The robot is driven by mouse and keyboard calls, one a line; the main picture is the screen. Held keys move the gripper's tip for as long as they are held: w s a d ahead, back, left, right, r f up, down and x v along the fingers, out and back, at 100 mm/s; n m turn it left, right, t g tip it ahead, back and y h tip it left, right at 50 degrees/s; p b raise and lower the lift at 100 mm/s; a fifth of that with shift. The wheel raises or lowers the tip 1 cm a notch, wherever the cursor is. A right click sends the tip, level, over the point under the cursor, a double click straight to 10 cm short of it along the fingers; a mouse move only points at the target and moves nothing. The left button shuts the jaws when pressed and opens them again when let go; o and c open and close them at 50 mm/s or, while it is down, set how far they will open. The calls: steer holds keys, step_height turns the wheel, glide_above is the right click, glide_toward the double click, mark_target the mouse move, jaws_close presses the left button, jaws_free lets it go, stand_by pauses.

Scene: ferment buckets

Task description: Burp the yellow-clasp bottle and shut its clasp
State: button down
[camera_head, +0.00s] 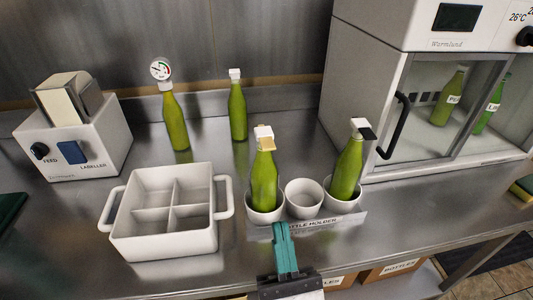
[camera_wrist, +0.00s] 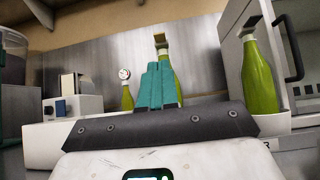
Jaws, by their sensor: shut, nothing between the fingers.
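The yellow-clasp bottle (camera_head: 264,182) is green and stands in the left cup of the bottle holder (camera_head: 330,221). Its white cap has a yellow clasp (camera_head: 266,145) on the near side; I cannot tell whether the clasp is latched. My gripper (camera_head: 280,229) has teal fingers, shut and empty, in front of and below this bottle in the head view. In the wrist view my fingertips (camera_wrist: 157,68) cover part of the bottle (camera_wrist: 175,80), and its clasp (camera_wrist: 161,40) shows above them. I see no clear contact.
A black-clasp bottle (camera_head: 348,170) leans in the right cup; the middle cup (camera_head: 304,198) is empty. A gauge-topped bottle (camera_head: 175,122) and a white-capped bottle (camera_head: 238,110) stand behind. A white divided crate (camera_head: 163,247) and labeller (camera_head: 75,140) are left, a glass-fronted cabinet (camera_head: 365,90) right.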

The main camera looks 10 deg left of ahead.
mark_target(270, 149)
steer(key=p+x, duration=0.3)
steer(key=x, duration=0.6)
steer(key=shift+w+p, duration=0.1)
steer(key=shift+p, duration=0.3)
steer(key=shift+w+a+r, duration=0.15)
steer(key=shift+w+r, duration=0.3)
steer(key=shift+w, duration=0.05)
steer(key=shift+p, duration=0.35)
steer(key=shift+s+r+p, duration=0.1)
steer(key=shift+r+p, duration=0.25)
steer(key=shift+p, duration=0.45)
